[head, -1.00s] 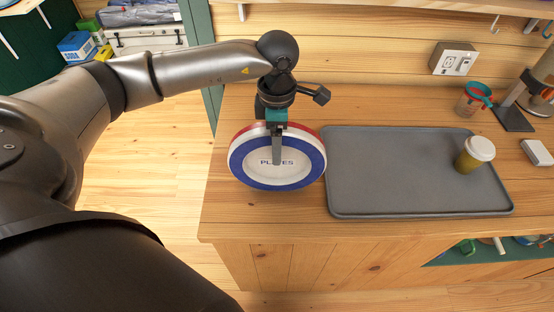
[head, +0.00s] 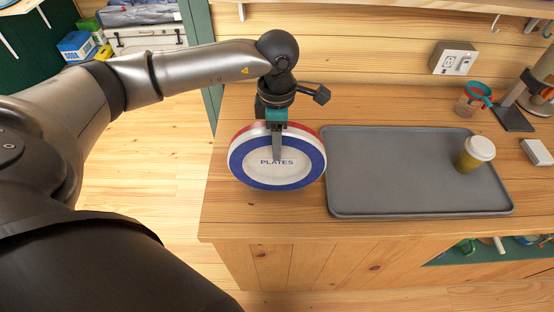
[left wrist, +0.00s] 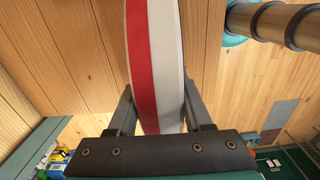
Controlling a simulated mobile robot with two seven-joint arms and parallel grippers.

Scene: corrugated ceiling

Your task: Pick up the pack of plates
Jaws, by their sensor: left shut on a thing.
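The pack of plates (head: 250,178) is a round disc, white with a blue ring, a red edge and the word PLATES on its face. It is tilted, its face toward the head camera, at the counter's left end beside the tray. My left gripper (head: 277,145) is shut on it from above, one finger across the face. In the left wrist view the pack's red and white edge (left wrist: 143,60) stands between the two fingers (left wrist: 158,108). I cannot tell whether its lower edge touches the counter. My right gripper is not in view.
A grey tray (head: 400,185) covers the middle of the wooden counter (head: 240,220). A lidded cup (head: 475,154) stands on its right part. A glass with a teal rim (head: 472,100), a stand (head: 513,115) and a small white box (head: 537,152) are farther right. A wall socket (head: 453,60) is behind.

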